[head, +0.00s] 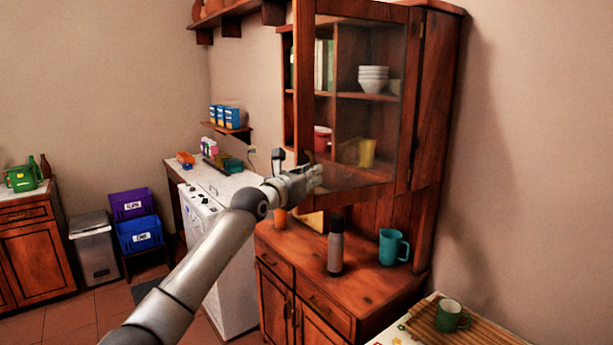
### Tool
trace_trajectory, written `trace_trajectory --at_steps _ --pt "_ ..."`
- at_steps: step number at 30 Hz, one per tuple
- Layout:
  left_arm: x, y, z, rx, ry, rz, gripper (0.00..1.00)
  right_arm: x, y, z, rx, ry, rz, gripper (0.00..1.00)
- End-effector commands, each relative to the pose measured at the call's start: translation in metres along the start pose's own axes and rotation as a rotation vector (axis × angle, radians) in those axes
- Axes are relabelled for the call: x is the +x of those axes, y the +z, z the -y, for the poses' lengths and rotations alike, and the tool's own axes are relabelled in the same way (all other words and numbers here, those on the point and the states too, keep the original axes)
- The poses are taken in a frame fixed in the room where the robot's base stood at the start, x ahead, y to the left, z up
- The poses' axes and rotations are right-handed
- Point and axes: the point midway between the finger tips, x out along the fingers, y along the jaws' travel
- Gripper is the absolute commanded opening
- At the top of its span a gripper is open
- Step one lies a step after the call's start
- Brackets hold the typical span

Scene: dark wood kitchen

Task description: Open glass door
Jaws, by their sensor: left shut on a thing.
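The glass door (385,115) is the wood-framed pane on the upper part of the brown wooden cabinet (432,100). Its left stile (303,70) stands a little out from the cabinet, and a strip of the shelves shows to the left of it, so it looks ajar. My left gripper (312,178) is at the door's lower left corner, shut on the door at its edge or handle. The fingers hide the exact contact. My right gripper is not in view.
A grey bottle (335,248) and a teal mug (393,247) stand on the counter below the door. A table with a green mug (449,315) is at lower right.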

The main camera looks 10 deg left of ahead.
Motion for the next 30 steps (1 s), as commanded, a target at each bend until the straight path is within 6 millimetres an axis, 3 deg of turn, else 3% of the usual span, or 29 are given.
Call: trace_trajectory --at_steps 7,8,10,23,30 --pt "0.000 0.002 0.001 0.008 0.000 0.006 0.00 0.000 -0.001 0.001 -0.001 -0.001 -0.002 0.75" --pt "0.000 0.002 0.001 0.008 0.000 0.006 0.11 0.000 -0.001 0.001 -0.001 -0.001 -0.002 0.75" --pt "0.000 0.002 0.001 0.006 0.000 0.005 0.18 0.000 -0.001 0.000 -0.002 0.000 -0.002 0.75" --pt "-0.004 0.001 0.000 0.002 -0.001 0.004 0.18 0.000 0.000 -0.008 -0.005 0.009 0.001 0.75" --pt "-0.026 0.000 0.000 0.002 -0.002 0.003 0.18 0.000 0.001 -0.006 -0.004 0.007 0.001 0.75"
